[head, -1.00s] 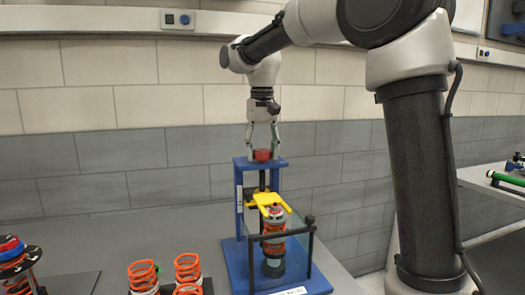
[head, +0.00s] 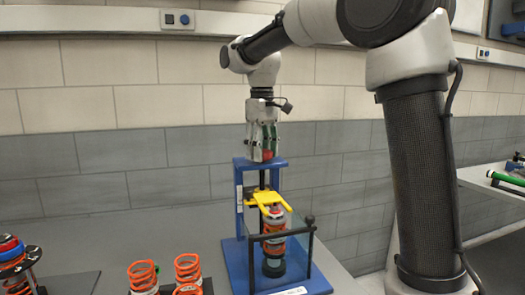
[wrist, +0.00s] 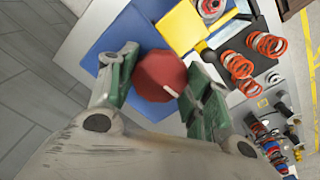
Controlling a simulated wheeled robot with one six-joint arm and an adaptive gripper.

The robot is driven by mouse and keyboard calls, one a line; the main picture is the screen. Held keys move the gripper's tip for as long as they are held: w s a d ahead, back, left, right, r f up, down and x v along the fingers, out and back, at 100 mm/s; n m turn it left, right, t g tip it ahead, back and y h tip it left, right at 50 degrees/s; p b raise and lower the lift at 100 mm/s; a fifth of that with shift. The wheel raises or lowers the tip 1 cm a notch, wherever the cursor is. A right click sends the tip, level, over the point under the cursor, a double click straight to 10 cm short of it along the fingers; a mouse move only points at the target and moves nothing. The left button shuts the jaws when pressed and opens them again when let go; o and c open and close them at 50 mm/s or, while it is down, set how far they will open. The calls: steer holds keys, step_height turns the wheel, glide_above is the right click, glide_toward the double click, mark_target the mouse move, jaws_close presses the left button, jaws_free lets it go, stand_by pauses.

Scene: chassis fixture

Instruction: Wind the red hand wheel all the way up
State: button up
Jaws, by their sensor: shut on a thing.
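The red hand wheel (wrist: 160,76) sits on top of the blue press frame (head: 239,200). My gripper (head: 264,155) points down over it and is shut on it. In the wrist view my gripper's fingers (wrist: 152,88) lie on either side of the wheel, and a pale mark shows on its top. In the head view the fingers hide most of the wheel. The yellow fork plate (head: 265,198) is below, at the upper part of an orange spring unit (head: 274,243) standing on the blue base.
A clear guard with dark posts (head: 310,245) stands at the front right of the press. Loose orange springs (head: 188,267) stand on the bench at the front left. More spring parts (head: 14,262) are at the far left. A tiled wall is behind.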

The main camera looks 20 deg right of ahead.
steer(key=n, duration=0.3)
steer(key=shift+n, duration=0.4)
steer(key=n, duration=0.4)
steer(key=shift+n, duration=0.4)
steer(key=n, duration=0.3)
steer(key=shift+n, duration=0.3)
steer(key=n, duration=0.3)
steer(key=shift+n, duration=0.5)
steer(key=n, duration=0.7)
